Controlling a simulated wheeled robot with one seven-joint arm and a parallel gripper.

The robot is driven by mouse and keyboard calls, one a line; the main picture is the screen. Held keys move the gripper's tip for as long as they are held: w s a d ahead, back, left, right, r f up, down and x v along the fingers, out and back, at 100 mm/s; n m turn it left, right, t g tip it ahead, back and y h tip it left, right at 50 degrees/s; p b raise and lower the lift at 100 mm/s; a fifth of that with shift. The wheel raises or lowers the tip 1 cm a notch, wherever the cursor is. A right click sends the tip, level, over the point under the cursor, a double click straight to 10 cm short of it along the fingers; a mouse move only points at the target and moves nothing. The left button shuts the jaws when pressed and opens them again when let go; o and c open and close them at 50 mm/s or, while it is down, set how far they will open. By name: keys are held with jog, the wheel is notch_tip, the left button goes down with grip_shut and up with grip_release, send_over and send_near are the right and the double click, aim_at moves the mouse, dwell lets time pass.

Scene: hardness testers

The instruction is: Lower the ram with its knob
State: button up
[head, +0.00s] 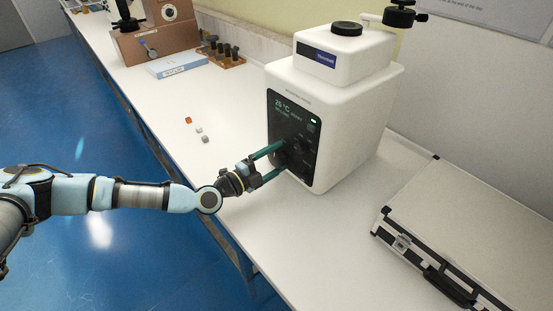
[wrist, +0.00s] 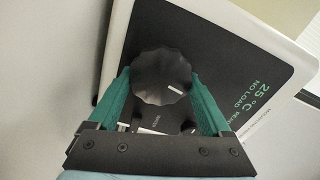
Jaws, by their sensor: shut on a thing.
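A white machine (head: 335,95) stands on the bench with a dark front panel (head: 291,120) that reads 25 °C. A black scalloped knob (wrist: 161,77) with a white mark sits on this panel in the wrist view. My gripper (head: 279,160) reaches the panel from the left, and its two green fingers are closed on opposite sides of the knob. The fingers also show in the wrist view (wrist: 161,90). In the head view the knob is mostly hidden by the fingers. The panel text in the wrist view reads "NO LOAD".
A closed pale case (head: 465,225) with black edges lies on the right of the bench. Small blocks (head: 200,130) lie on the white bench top (head: 165,95). A blue-white box (head: 177,64) and a rack of dark pieces (head: 222,52) stand farther back.

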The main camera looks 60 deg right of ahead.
jog(key=shift+s+a+f+n, duration=0.1)
jog(key=shift+n, duration=0.3)
jog(key=o, duration=1.2)
jog(key=shift+c, duration=0.2)
jog(key=b+v, duration=0.3)
jog(key=v, duration=0.7)
jog(key=shift+a, duration=0.4)
